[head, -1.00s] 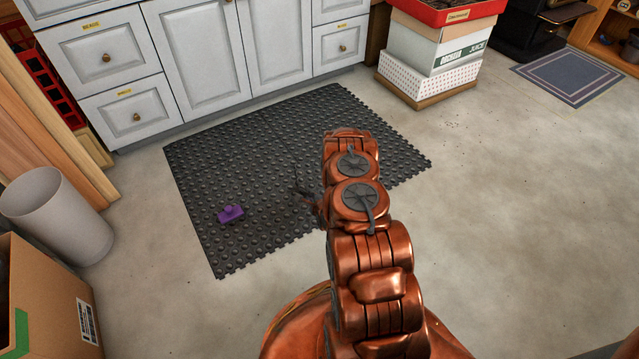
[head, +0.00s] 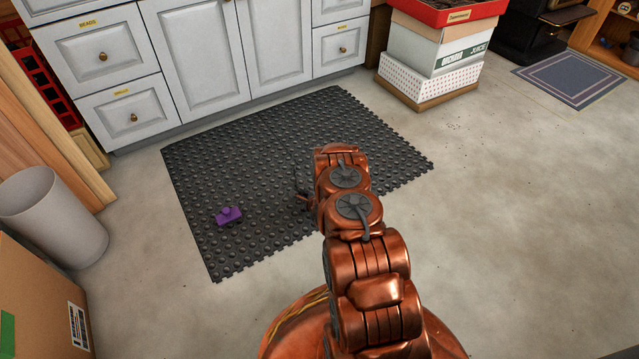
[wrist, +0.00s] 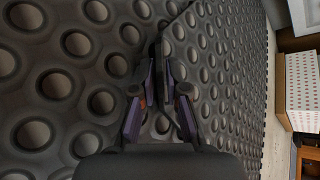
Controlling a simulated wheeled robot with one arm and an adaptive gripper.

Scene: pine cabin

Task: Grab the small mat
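A black studded rubber mat (head: 240,165) lies on the floor in front of the cabinets in the head view. A smaller blue-grey mat (head: 570,78) lies far off at the upper right. My gripper (head: 301,196) is low over the black mat, mostly hidden behind my arm. In the wrist view, studded rubber (wrist: 40,75) fills the picture around my gripper (wrist: 156,62). Large studs at left meet smaller ones at right along an edge that runs down to the fingertips. The fingertips are close together; I cannot tell whether rubber is between them.
A purple block (head: 229,216) sits on the black mat. Stacked boxes (head: 432,55) stand behind it at right; a white bin (head: 50,215) and a cardboard box (head: 40,295) stand at left. White cabinets (head: 205,50) close off the back. The concrete floor at right is clear.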

